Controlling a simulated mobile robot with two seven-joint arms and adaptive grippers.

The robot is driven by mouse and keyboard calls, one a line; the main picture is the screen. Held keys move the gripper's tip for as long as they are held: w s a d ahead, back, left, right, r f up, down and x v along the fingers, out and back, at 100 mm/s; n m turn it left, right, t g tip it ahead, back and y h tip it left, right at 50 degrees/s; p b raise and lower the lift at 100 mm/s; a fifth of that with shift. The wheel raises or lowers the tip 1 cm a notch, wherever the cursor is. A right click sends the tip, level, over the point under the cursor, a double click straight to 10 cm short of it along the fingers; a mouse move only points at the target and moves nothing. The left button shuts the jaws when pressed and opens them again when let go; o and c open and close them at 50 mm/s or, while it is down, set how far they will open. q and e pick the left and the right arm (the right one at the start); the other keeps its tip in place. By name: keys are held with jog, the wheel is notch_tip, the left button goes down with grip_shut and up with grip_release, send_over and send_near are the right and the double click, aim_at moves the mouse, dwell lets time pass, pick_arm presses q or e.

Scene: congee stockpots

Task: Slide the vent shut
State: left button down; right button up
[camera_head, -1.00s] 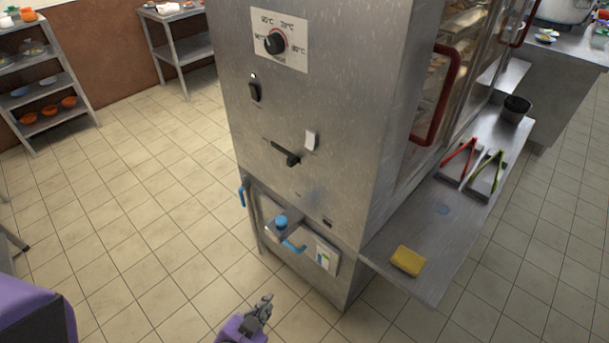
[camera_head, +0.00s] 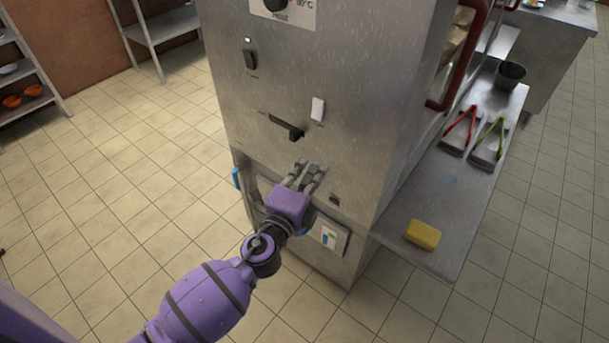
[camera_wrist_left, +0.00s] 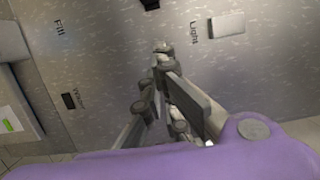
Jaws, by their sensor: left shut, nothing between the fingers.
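The vent slider looks to be the black knob (camera_head: 296,134) at the right end of a dark slot on the steel cabinet front (camera_head: 340,100). A black piece, probably this knob, shows at the top edge of the left wrist view (camera_wrist_left: 150,4). My left gripper (camera_head: 312,168) is shut and empty. Its fingertips are just below the knob in the head view and appear apart from it. The fingers also show in the left wrist view (camera_wrist_left: 163,55), over the cabinet panel. My right gripper is not in view.
A white switch (camera_head: 318,109) sits right of the knob, and a black switch (camera_head: 249,59) is up to the left. A side shelf (camera_head: 440,185) holds a yellow sponge (camera_head: 423,234), red tongs (camera_head: 460,130) and green tongs (camera_head: 488,138). A red door handle (camera_head: 458,60) juts out at right.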

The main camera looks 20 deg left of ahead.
pick_arm(q)
jog(key=w, duration=0.5)
jog(key=shift+w+d, duration=0.1)
jog(key=shift+w, duration=0.15)
jog(key=shift+w+a, duration=0.25)
jog(key=shift+a, duration=0.95)
jog(key=shift+w+a, duration=0.15)
jog(key=shift+a, duration=0.4)
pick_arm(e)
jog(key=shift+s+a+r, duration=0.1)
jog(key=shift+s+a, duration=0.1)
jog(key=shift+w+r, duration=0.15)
pick_arm(q)
jog(key=b, duration=0.2)
send_near(284, 125)
jog(key=w, duration=0.2)
jog(key=w+d, duration=0.1)
jog(key=w, duration=0.2)
jog(key=shift+d+f, duration=0.2)
jog(key=shift+d, duration=0.05)
jog(key=shift+w+a+r, duration=0.1)
jog(key=shift+w+a, duration=0.1)
jog(key=shift+a, duration=0.15)
jog(key=shift+r, duration=0.15)
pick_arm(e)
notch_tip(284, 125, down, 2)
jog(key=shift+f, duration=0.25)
pick_arm(q)
jog(key=shift+a, duration=0.1)
